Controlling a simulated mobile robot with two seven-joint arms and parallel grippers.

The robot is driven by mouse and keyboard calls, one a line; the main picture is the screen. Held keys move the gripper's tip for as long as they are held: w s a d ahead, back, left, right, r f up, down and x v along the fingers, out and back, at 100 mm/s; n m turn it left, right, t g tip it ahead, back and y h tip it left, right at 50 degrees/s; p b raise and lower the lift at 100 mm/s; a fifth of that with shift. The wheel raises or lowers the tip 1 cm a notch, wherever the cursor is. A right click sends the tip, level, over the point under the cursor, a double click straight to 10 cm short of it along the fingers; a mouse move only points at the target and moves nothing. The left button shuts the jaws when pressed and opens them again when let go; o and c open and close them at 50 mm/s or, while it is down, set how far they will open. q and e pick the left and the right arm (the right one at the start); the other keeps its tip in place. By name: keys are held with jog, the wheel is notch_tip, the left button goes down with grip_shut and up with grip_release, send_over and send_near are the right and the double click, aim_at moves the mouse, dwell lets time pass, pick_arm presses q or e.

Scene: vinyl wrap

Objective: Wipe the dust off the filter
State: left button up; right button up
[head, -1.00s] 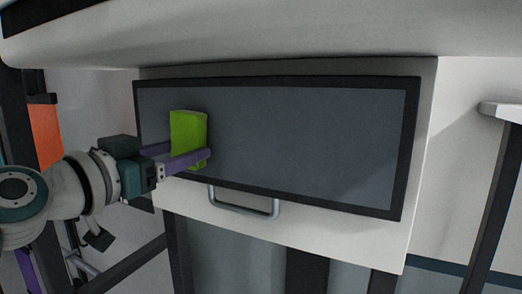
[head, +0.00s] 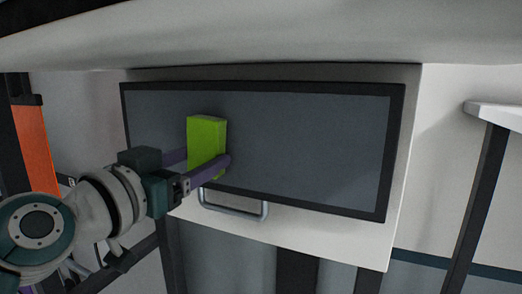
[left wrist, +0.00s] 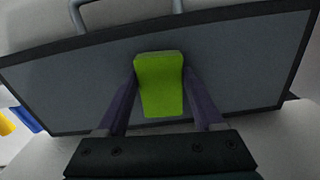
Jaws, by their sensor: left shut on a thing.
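The filter (head: 300,140) is a wide dark grey panel in a black frame, set in a white front; it also fills much of the left wrist view (left wrist: 235,65). My left gripper (head: 208,165) is shut on a bright green block-shaped sponge (head: 205,140), held at the left part of the panel. In the left wrist view the sponge (left wrist: 159,85) sits between the two purple fingers. It appears against or just in front of the panel; contact cannot be told. No distinct dust shows on the panel. My right gripper is not in view.
A metal handle (head: 235,205) sticks out below the panel. A white overhanging edge (head: 260,40) runs above it. A white shelf with a dark leg (head: 495,112) stands at right. An orange panel (head: 35,150) is at far left. The panel's right side is clear.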

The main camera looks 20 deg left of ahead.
aim_at(235, 156)
pick_arm(q)
jog(key=shift+s+d+p, duration=0.2)
jog(key=shift+d+p, duration=0.8)
jog(key=shift+d, duration=2.75)
jog(key=shift+s+d+p, duration=0.15)
jog(key=shift+d+p, duration=0.55)
jog(key=shift+d, duration=0.8)
jog(key=shift+w+a, duration=0.2)
jog(key=shift+a, duration=3)
jog(key=shift+w+a+b, duration=0.2)
jog(key=shift+a+b, duration=0.1)
jog(key=shift+a, duration=1.45)
